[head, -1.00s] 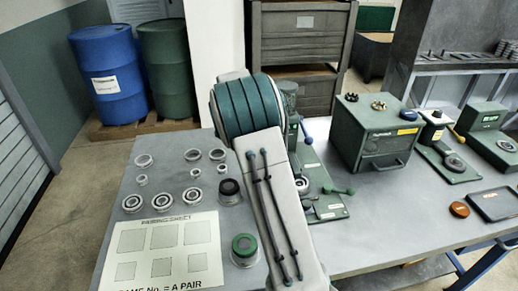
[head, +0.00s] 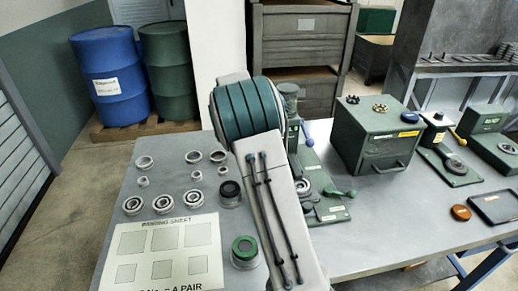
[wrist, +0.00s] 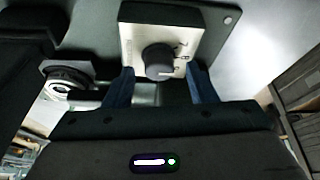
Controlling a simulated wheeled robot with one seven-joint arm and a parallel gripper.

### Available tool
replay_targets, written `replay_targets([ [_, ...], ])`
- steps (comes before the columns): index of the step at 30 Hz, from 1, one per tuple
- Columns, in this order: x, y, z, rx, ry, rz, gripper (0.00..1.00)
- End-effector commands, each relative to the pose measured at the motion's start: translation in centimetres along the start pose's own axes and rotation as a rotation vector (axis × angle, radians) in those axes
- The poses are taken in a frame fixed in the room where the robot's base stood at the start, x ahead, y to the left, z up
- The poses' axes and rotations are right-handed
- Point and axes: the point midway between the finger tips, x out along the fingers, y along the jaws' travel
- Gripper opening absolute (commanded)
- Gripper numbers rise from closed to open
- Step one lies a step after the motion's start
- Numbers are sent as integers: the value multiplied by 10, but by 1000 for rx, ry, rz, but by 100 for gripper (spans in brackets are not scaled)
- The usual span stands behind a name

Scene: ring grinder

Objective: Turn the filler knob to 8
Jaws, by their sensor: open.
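The filler knob (wrist: 158,60) is a dark round knob on a pale metal plate (wrist: 133,40) with printed marks at its right side, in the wrist view. I cannot read clearly which mark it points to. My gripper (wrist: 164,80) is open, with one blue finger at the lower left of the knob and one at the lower right. The fingers look apart from the knob, with nothing held between them. In the head view my arm hides the knob and the gripper.
A green press (head: 308,165) with levers stands just right of my arm. A green box (head: 378,138) stands further right on the bench. Several bearing rings, a pairing sheet (head: 165,245) and two round cups lie to the left. Drums stand behind.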

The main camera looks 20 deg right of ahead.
Motion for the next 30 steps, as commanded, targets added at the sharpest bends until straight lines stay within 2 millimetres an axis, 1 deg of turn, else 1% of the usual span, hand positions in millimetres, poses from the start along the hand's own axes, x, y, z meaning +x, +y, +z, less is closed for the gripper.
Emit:
replay_targets([
  [5, -31, -1, 1, -2, 0, -7, 51],
  [12, -87, -1, 2, -2, -1, -8, 51],
  [15, -106, -1, 2, -2, -1, -7, 51],
  [18, -120, -1, 2, -2, -1, -6, 51],
  [21, -129, -1, 2, -2, -1, -4, 51],
  [24, -133, -1, 2, -2, -1, -4, 51],
  [30, -133, -1, 2, -2, -1, -3, 51],
])
